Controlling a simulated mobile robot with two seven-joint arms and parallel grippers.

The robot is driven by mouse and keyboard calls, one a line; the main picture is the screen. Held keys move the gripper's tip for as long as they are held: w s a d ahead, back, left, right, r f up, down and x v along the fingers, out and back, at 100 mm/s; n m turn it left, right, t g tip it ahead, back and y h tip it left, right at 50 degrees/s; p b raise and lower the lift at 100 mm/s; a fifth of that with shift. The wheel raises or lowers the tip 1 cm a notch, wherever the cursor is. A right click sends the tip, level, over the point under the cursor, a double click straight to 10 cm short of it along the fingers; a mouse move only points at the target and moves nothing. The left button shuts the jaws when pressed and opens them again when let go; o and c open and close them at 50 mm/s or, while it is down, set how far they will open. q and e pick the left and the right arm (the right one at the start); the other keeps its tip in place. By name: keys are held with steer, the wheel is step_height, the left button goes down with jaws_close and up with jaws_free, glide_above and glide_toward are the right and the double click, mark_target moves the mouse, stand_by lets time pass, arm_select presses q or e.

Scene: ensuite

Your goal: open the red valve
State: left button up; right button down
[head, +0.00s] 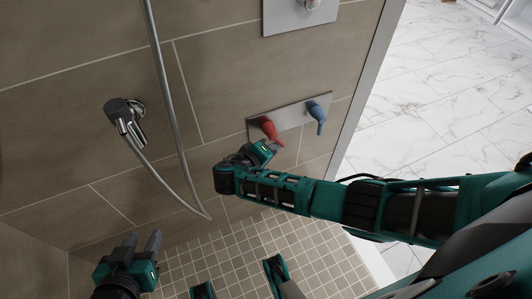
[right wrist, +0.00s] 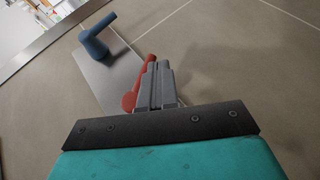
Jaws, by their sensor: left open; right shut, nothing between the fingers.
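The red valve (head: 269,129) is a small lever on a metal plate (head: 290,117) low on the tiled wall. It also shows in the right wrist view (right wrist: 130,98), partly hidden behind my gripper fingers. My right gripper (head: 273,146) is shut and empty, right beside the red lever; I cannot tell whether it touches it. The fingers also show in the right wrist view (right wrist: 157,84). My left gripper (head: 142,243) is open and empty at the lower left, away from the valve.
A blue valve (head: 318,115) sits on the same plate, right of the red one. A shower hose (head: 165,90) hangs from a wall fitting (head: 127,115) at left. Another metal plate (head: 290,17) with a knob is higher up. A wall edge (head: 371,75) stands to the right.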

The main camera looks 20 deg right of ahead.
steer(key=d+n+h+b, duration=0.1)
steer(key=d+h, duration=0.1)
steer(key=shift+f+t+h+b, duration=0.15)
steer(key=shift+t+h+b, duration=0.2)
steer(key=shift+t+h, duration=0.05)
steer(key=shift+d, duration=0.3)
steer(key=shift+r, duration=0.2)
stand_by(1.3)
